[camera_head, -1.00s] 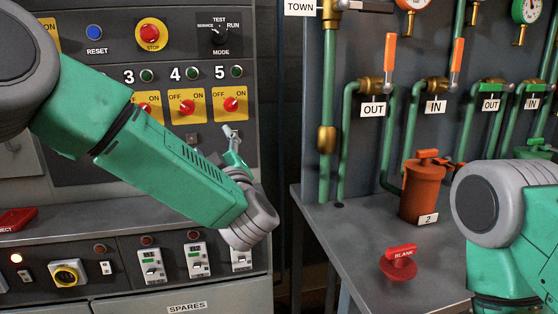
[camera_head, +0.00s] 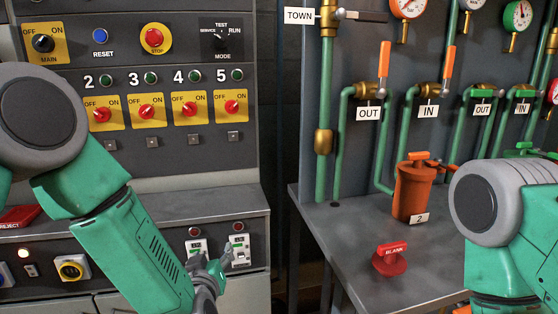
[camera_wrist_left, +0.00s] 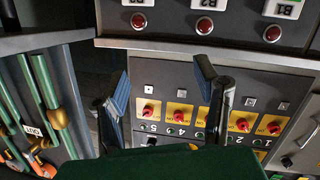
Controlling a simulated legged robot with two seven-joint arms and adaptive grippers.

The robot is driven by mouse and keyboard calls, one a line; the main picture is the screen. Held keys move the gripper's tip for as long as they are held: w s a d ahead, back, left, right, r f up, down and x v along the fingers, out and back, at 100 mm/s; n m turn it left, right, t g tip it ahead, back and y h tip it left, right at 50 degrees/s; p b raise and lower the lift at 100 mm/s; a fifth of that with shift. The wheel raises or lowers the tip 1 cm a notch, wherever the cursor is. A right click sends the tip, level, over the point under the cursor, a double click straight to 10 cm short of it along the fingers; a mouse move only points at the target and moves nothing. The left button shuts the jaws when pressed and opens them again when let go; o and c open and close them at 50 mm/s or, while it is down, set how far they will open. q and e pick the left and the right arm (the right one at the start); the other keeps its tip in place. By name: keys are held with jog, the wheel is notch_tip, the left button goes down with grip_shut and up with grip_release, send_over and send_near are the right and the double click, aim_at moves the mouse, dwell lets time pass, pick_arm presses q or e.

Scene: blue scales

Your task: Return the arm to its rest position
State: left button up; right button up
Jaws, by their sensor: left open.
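My left arm, green with grey joints, comes in from the left in the head view and reaches down across the lower front of the control panel (camera_head: 130,172). My left gripper (camera_head: 222,264) is at its end, low in front of the small breaker units. In the wrist view the two fingers of my left gripper (camera_wrist_left: 160,95) stand wide apart with nothing between them. The row of red rotary switches (camera_wrist_left: 210,113) shows beyond the fingers. Part of my right arm shows at the right edge of the head view; its gripper is out of frame.
A grey bench (camera_head: 345,240) stands to the right, with an orange canister (camera_head: 412,195) and a red BLANK knob (camera_head: 389,262) on it. Green pipes with orange-handled valves (camera_head: 384,62) rise behind. A dark gap separates panel and bench. The panel's ledge (camera_head: 225,205) juts out near my left gripper.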

pick_arm(q)
jog(key=s+a+f+m+g+h+p, duration=0.1)
jog(key=s+a+f+m+g, duration=0.2)
jog(key=s+f, duration=0.65)
jog(key=s+a+f+m+g+h, duration=0.1)
jog(key=s+a+f+g, duration=0.35)
jog(key=s+f, duration=0.45)
jog(key=s+a+f+g, duration=0.1)
jog(key=s+a+g, duration=0.2)
jog(key=s, duration=0.7)
jog(key=s+a+f+g+y+p, duration=0.1)
jog(key=s+a+g, duration=0.2)
jog(key=s, duration=0.7)
jog(key=shift+s+m+g, duration=0.3)
jog(key=shift+s+g, duration=0.1)
jog(key=shift+g, duration=0.35)
jog(key=shift+w+d, duration=0.1)
